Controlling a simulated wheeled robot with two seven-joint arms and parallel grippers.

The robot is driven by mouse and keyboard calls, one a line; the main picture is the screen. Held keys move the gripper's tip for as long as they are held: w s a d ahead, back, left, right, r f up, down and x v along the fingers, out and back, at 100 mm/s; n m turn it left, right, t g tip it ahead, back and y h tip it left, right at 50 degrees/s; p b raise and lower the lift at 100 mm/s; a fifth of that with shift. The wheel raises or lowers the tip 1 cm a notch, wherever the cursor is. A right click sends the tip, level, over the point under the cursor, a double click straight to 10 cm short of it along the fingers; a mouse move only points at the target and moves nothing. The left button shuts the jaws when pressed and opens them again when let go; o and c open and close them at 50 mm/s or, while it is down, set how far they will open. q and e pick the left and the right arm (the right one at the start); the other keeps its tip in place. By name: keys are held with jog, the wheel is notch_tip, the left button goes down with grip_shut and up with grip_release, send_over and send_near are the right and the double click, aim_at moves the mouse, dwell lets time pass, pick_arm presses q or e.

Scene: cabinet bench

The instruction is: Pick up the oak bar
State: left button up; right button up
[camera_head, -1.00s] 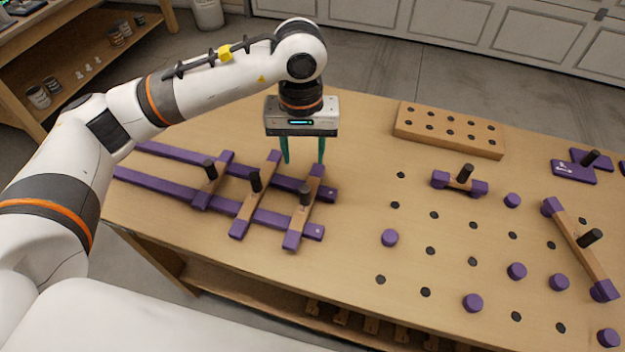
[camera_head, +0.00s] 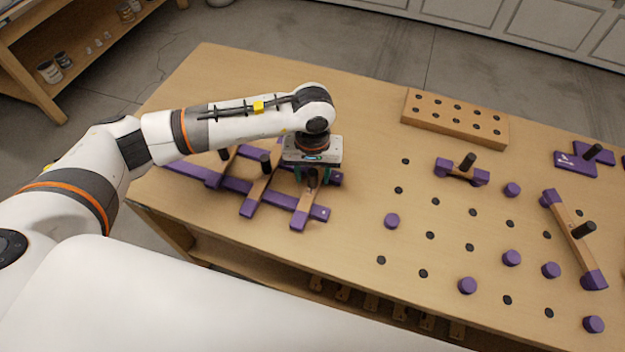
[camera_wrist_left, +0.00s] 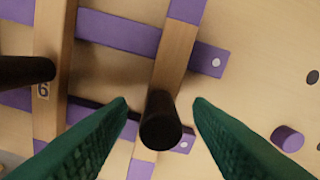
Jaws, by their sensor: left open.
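Several wooden bars with purple ends and black upright handles are in view; I cannot tell from looks alone which is meant by the oak bar. The gripper partly hides the bar's far end. My right gripper is not in view.
Another bar (camera_head: 259,190) lies just left on the same rails. A short bar (camera_head: 462,173), a long bar (camera_head: 570,232) and several purple pegs (camera_head: 391,221) are to the right. A drilled wooden block (camera_head: 455,118) stands at the back. Bench room between rails and holes is clear.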

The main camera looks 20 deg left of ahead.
pick_arm(q)
grip_shut()
dwell(0.3)
